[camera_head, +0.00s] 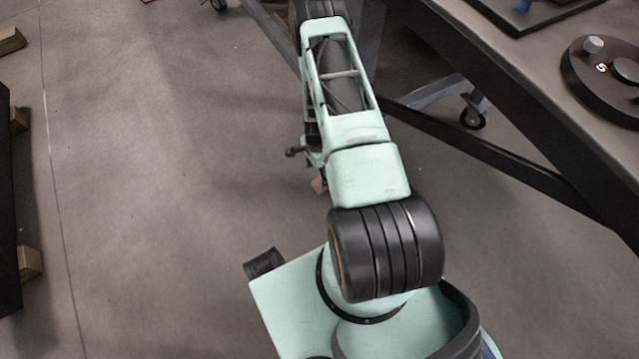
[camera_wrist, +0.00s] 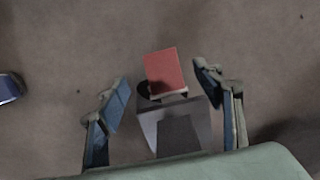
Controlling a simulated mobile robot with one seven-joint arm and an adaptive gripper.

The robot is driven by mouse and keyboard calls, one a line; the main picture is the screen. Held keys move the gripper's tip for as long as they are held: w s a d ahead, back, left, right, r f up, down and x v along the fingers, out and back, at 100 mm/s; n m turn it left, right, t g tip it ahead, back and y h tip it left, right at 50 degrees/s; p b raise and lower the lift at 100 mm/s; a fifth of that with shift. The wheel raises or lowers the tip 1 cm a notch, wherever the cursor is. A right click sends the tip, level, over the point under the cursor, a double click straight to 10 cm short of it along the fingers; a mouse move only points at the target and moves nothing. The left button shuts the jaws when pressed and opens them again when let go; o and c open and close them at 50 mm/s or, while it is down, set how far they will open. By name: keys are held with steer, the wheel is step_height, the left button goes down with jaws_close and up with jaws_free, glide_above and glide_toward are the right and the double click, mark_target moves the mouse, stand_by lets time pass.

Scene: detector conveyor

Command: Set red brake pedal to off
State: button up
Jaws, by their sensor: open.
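In the wrist view the red brake pedal (camera_wrist: 165,70) is a flat red plate with a pale lower edge. It sits above a dark grey block or bracket (camera_wrist: 178,128). My gripper (camera_wrist: 162,77) is open, with one blue-padded finger to the left of the pedal and one to the right. Gaps show between the pedal and both fingers, so neither touches it in this view. In the head view a small red patch (camera_head: 319,185), which looks like the pedal, shows beside my arm. My arm hides most of that area and my gripper there.
A dark table (camera_head: 480,62) with a diagonal brace stands at the right. A caster (camera_head: 473,117) is under it. A round black device (camera_head: 607,80) sits on top. Open floor (camera_head: 170,170) lies to the left. A blue object (camera_wrist: 11,87) is at the wrist view's left edge.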

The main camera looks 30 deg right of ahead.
mark_target(316, 187)
step_height(316, 187, down, 8)
steer(key=b, duration=0.2)
steer(key=shift+f+b, duration=0.15)
steer(key=shift+b, duration=0.25)
jaws_close()
steer(key=shift+r+y, duration=0.35)
steer(key=shift+y, duration=0.35)
jaws_free()
steer(key=shift+f, duration=0.1)
stand_by(0.3)
